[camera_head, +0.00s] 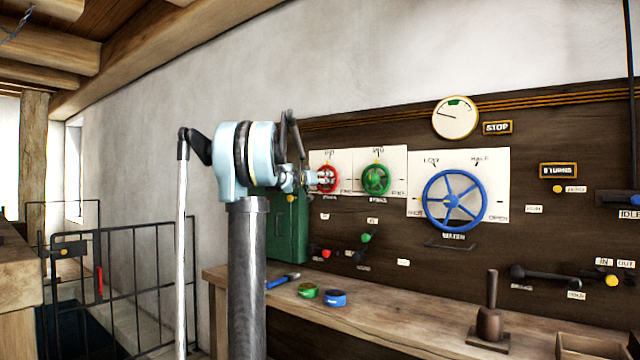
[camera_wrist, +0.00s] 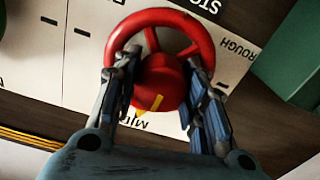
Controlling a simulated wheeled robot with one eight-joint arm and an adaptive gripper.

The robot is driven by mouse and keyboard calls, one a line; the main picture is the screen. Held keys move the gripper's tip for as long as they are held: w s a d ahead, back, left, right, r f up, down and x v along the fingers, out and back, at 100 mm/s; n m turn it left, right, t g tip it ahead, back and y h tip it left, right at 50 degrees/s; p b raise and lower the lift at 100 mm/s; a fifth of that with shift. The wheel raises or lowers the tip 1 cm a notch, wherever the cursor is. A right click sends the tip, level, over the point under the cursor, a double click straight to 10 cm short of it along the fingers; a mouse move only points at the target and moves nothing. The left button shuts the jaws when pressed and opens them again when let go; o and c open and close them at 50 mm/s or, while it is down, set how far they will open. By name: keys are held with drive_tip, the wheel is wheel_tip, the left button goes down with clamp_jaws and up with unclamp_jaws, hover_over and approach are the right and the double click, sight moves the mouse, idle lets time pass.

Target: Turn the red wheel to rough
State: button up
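The red wheel (camera_head: 334,180) is on a white panel on the dark wall board, partly covered by my gripper (camera_head: 310,179) in the head view. In the wrist view the red wheel (camera_wrist: 133,22) is seen upside down, with a yellow pointer mark on its hub directed down toward the MID label (camera_wrist: 130,121). The ROUGH label (camera_wrist: 238,47) is at the right of that view. My gripper (camera_wrist: 160,72) has one finger on each side of the hub, across the rim. Both fingertips appear to press against the hub.
A green wheel (camera_head: 376,180) is just right of the red one, and a large blue wheel (camera_head: 455,200) further right. A green box (camera_head: 287,230) is below left. A wooden bench (camera_head: 400,325) with small items runs under the board.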

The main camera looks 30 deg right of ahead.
drive_tip(key=shift+a, duration=0.15)
drive_tip(key=shift+n, duration=0.4)
drive_tip(key=n, duration=0.4)
drive_tip(key=shift+w, duration=0.15)
drive_tip(key=n, duration=0.4)
drive_tip(key=shift+n, duration=0.4)
drive_tip(key=n, duration=0.4)
drive_tip(key=shift+f, duration=0.1)
drive_tip(key=shift+n, duration=2.1)
drive_tip(key=shift+f, duration=0.1)
drive_tip(key=o, duration=1.1)
drive_tip(key=shift+c, duration=0.2)
